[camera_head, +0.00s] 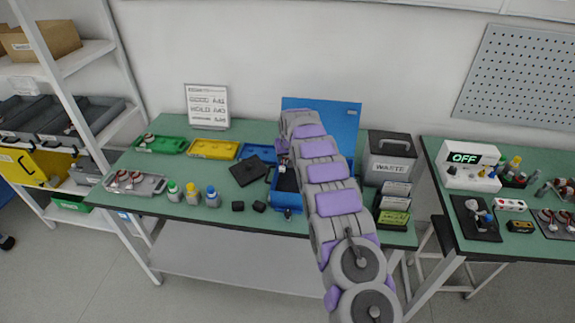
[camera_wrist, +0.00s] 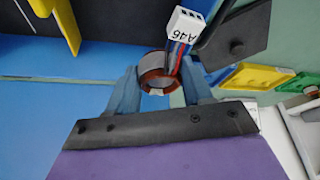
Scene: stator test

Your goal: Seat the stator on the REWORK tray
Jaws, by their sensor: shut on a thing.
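In the wrist view my gripper (camera_wrist: 161,92) is shut on the stator (camera_wrist: 153,80), a small ring with copper windings, held between two blue-grey fingers. Coloured wires run from it to a white connector (camera_wrist: 187,24) marked A46. In the head view my arm covers much of the bench middle, and I cannot make out the stator. Green (camera_head: 161,144), yellow (camera_head: 213,149) and blue (camera_head: 257,153) trays lie in a row at the back of the bench. No REWORK label is readable on any of them.
A blue box (camera_head: 287,208) with a raised blue lid (camera_head: 345,112) stands at my arm. A dark plate (camera_head: 249,172), several bottles (camera_head: 192,195) and a grey parts tray (camera_head: 135,191) lie left of it. A WASTE bin (camera_head: 389,165) stands right. A sign (camera_head: 207,107) is behind the trays.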

